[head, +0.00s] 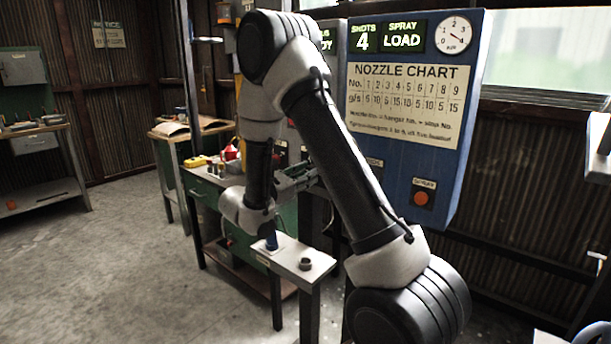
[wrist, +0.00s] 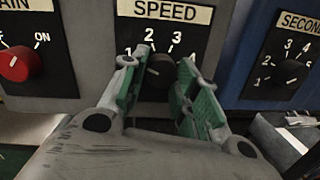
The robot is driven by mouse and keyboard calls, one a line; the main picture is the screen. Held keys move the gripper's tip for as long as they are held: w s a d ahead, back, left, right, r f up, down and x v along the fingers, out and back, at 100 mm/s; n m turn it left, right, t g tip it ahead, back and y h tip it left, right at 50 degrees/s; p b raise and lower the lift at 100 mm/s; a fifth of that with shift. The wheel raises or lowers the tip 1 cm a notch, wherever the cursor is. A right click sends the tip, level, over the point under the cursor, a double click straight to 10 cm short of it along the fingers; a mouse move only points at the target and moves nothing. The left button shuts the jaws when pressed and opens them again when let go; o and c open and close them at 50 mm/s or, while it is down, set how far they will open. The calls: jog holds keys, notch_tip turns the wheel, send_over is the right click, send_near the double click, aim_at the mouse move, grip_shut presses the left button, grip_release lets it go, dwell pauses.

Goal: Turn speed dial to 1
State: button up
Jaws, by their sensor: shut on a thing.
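The speed dial (wrist: 160,72) is a round black knob on a black plate under the label SPEED (wrist: 165,10) in the wrist view. My gripper (wrist: 166,62) is shut on it, one green-padded finger on each side. The numbers 2 and 3 show clearly above the dial; the others are partly hidden by the fingers. I cannot tell for sure where the dial's pointer stands. In the head view my arm covers the dial, and my gripper (head: 302,180) is only partly visible behind my arm.
In the wrist view a red on/off knob (wrist: 14,66) is at the left and a SECONDS dial (wrist: 289,72) at the right. In the head view a blue cabinet (head: 455,150) carries a nozzle chart (head: 405,105), a gauge and an orange button (head: 421,198). A narrow bench (head: 320,262) stands below.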

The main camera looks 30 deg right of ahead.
jog(key=o, duration=1)
jog(key=shift+a, duration=0.1)
jog(key=v, duration=1.1)
jog(key=shift+a, duration=0.4)
jog(key=shift+s+f, duration=0.15)
